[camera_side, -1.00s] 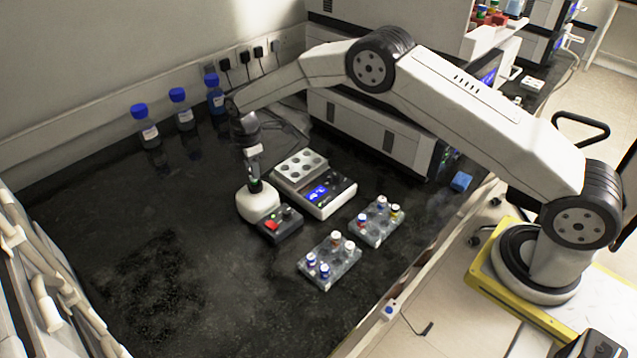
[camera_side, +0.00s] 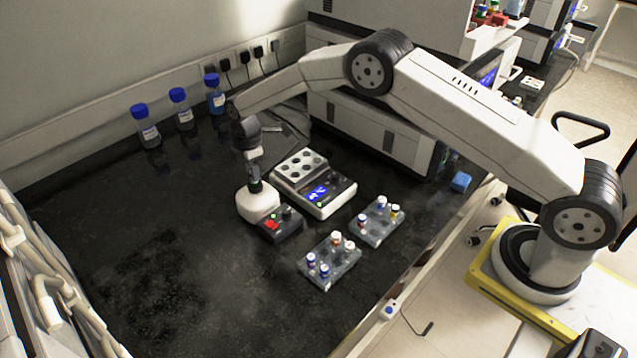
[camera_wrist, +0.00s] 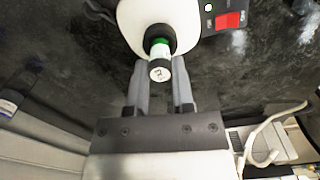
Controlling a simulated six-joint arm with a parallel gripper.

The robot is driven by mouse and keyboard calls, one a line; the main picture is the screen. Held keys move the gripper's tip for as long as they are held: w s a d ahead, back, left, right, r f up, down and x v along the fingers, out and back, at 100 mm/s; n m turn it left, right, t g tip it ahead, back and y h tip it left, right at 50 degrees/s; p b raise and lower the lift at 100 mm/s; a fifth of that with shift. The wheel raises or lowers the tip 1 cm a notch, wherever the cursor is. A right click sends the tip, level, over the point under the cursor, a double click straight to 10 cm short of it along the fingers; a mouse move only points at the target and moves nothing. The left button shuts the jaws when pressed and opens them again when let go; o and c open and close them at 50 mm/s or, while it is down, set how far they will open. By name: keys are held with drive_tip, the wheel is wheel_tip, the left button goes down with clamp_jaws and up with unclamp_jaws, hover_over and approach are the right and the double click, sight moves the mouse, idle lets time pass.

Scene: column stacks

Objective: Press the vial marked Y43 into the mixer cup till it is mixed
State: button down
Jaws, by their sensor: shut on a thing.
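The vial (camera_wrist: 160,68) has a pale cap with a small dark mark, too small to read, and a green band. It stands in the dark cup (camera_wrist: 146,41) on top of the white mixer (camera_wrist: 128,14). In the side view, the mixer (camera_side: 258,204) has a dark control box (camera_side: 283,224) with a red switch. My gripper (camera_wrist: 160,75) is shut on the vial, with a finger on either side of its cap. In the side view, my gripper (camera_side: 255,168) is directly above the mixer. The vial's lower end is hidden in the cup.
Two clear racks (camera_side: 330,262) (camera_side: 378,222) hold several capped vials right of the mixer. A device (camera_side: 315,184) with a lit display and an empty-holed block stands behind. Blue-capped bottles (camera_side: 178,108) line the wall. The bench's left front is clear.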

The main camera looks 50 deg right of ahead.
drive_tip(key=shift+f, duration=0.8)
idle(2.9)
drive_tip(key=shift+r, duration=3.05)
drive_tip(key=shift+s+d+f, duration=0.1)
drive_tip(key=shift+d, duration=0.05)
